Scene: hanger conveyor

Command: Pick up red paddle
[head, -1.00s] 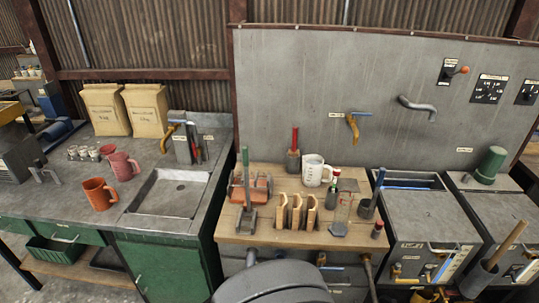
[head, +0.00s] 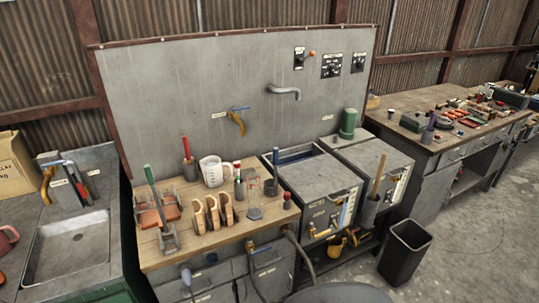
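A red handle (head: 186,147) stands upright in a dark holder (head: 190,170) at the back of the wooden-topped bench in the head view. It looks like the red paddle; its lower end is hidden inside the holder. My gripper is not in view. Only a dark rounded part of my own body shows at the bottom edge.
A grey panel (head: 180,90) rises behind. A black bin (head: 405,252) stands on open floor at right.

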